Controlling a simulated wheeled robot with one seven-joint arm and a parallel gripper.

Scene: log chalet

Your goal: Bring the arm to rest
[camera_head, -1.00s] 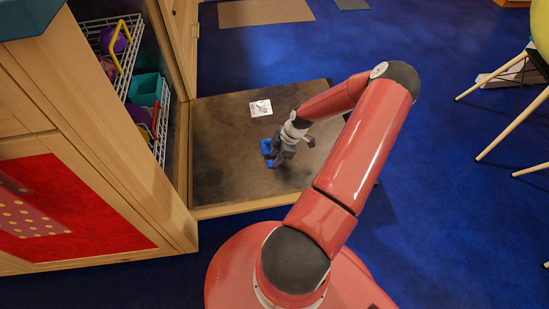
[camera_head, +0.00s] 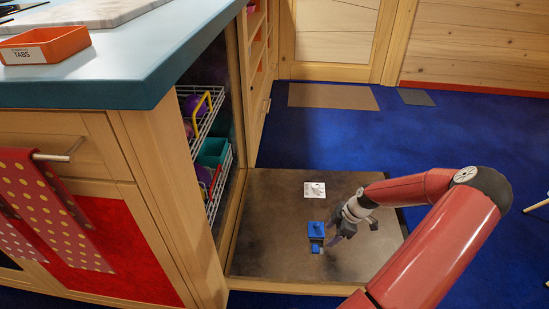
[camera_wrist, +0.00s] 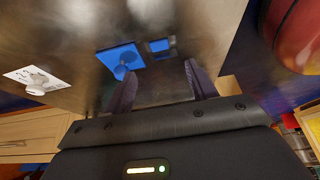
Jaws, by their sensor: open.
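My arm reaches in from the right in the head view, and my gripper (camera_head: 337,240) hangs low over a dark flat panel (camera_head: 270,215). The gripper is beside a blue block-like item (camera_head: 315,229), to its right in the picture. In the wrist view the two dark fingers (camera_wrist: 162,85) are spread apart with nothing between them. The blue item (camera_wrist: 121,60) lies beyond the fingers there, with a smaller blue patch (camera_wrist: 159,45) beside it. I cannot tell whether the fingers touch the panel.
A white card (camera_head: 314,189) with a small pale item lies on the panel. A wooden cabinet (camera_head: 165,200) with a teal counter (camera_head: 150,75) stands left. Its wire rack (camera_head: 212,200) holds purple and teal items. An orange tray (camera_head: 45,45) sits on the counter.

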